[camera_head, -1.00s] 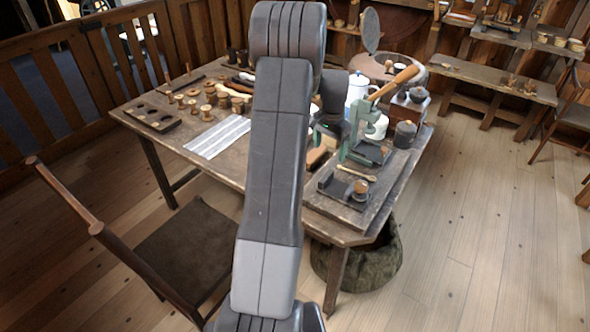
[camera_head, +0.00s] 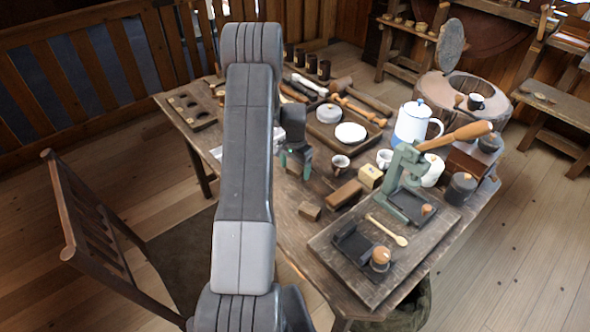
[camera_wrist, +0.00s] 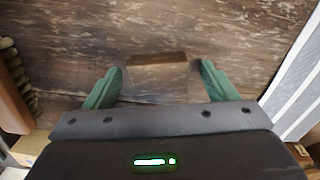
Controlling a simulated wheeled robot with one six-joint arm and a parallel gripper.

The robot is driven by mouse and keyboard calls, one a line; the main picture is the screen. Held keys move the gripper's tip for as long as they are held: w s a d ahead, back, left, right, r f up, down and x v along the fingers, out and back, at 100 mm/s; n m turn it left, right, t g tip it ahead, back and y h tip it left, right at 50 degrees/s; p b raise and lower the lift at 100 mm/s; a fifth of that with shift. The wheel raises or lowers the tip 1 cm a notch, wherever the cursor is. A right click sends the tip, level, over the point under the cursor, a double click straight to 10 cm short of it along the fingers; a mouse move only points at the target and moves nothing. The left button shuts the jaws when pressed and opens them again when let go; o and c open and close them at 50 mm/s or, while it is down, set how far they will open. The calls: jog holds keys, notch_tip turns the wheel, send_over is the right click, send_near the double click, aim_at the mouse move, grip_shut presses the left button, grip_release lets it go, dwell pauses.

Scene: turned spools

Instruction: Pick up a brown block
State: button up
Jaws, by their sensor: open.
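A small brown block (camera_wrist: 158,78) lies on the worn wooden table (camera_wrist: 225,35) in the wrist view, with a darker face along its far side. A small brown block (camera_head: 310,211), seemingly the same one, lies on the table below my gripper in the head view. My gripper (camera_head: 295,163) is open and empty above the table. In the wrist view its green fingers (camera_wrist: 160,83) appear on either side of the block, with gaps at both sides. I see no contact. The block's near edge is close to the gripper body in that view.
A brown brush (camera_head: 344,194) lies right of the block; its bristles show at the wrist view's left edge. A light wooden block (camera_head: 370,177), a cup (camera_head: 340,164) and a green press (camera_head: 405,185) stand farther right. A striped white sheet (camera_wrist: 300,80) lies opposite the brush.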

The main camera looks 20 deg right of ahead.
jog(key=shift+f, duration=0.15)
jog(key=c, duration=1.1)
jog(key=shift+o, duration=0.2)
